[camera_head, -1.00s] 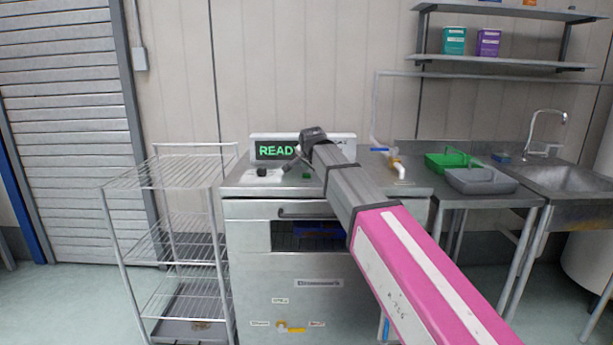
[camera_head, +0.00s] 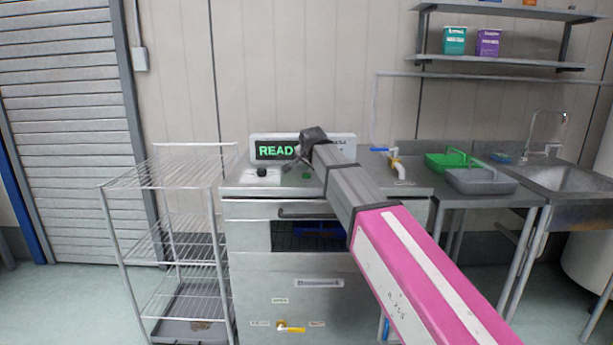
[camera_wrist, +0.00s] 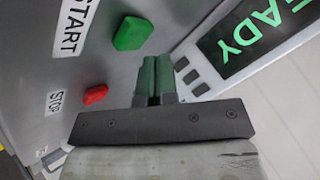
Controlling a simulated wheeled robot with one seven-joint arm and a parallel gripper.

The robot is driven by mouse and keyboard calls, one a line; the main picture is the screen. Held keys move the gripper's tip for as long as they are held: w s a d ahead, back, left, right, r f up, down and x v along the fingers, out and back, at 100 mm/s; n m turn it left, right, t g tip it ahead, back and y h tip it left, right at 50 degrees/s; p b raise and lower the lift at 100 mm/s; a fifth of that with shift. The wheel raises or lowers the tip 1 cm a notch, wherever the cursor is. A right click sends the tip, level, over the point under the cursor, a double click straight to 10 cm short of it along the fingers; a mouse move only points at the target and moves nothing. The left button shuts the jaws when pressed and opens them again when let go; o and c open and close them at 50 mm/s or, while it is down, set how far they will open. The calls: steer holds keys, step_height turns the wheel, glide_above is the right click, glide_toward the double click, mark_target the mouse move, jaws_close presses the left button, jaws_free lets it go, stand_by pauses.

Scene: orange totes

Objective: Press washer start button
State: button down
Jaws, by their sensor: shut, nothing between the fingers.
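The washer (camera_head: 245,235) is a steel machine with a panel display (camera_head: 272,150) that shows green READY. In the wrist view, the green start button (camera_wrist: 132,33) sits beside a START label. The red stop button (camera_wrist: 95,94) sits beside a STOP label. In the head view the green button (camera_head: 307,176) shows on the washer top, just below my wrist. My gripper (camera_head: 287,168) is shut and empty over the panel. In the wrist view its fingertips (camera_wrist: 156,62) appear to the right of the green button, with a visible gap in the picture. I cannot tell their height above the panel.
A wire rack (camera_head: 165,175) stands left of the washer. A black knob (camera_head: 262,172) is on the washer top, left of my gripper. A yellow-handled valve (camera_head: 290,328) is low on the front.

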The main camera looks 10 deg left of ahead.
mark_target(308, 174)
steer(key=shift+f, duration=0.15)
steer(key=shift+f, duration=0.25)
steer(key=shift+f, duration=0.45)
stand_by(1.0)
stand_by(0.3)
steer(key=shift+r, duration=0.9)
steer(key=shift+r, duration=2.5)
